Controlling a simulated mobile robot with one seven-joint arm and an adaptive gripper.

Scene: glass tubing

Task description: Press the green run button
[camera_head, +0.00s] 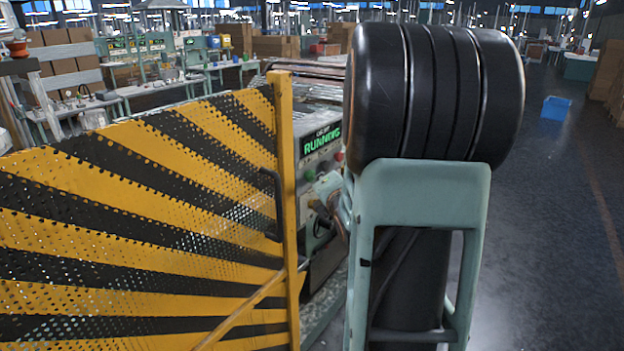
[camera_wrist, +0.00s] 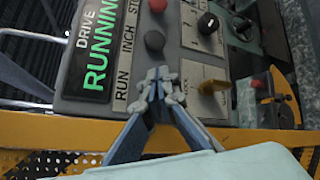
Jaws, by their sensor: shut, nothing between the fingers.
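The control panel (camera_wrist: 175,22) shows close up in the wrist view, with a lit display (camera_wrist: 97,55) reading "DRIVE RUNNING" in green. Beside the labels RUN, INCH and STOP, a red button (camera_wrist: 157,5) is by STOP and a dark button (camera_wrist: 154,41) is by INCH. My gripper (camera_wrist: 159,76) is shut and empty, its fingertips over the spot beside RUN. They hide the run button there; I cannot tell whether they touch it. In the head view, the display (camera_head: 322,144) also reads "RUNNING", and my arm hides part of the panel.
A yellow and black striped perforated guard (camera_head: 140,220) stands left of the panel, with its yellow post (camera_head: 287,200) close by. A black knob (camera_wrist: 208,22) and a brass-coloured lever (camera_wrist: 214,87) sit right of my fingers. Open floor lies at the right.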

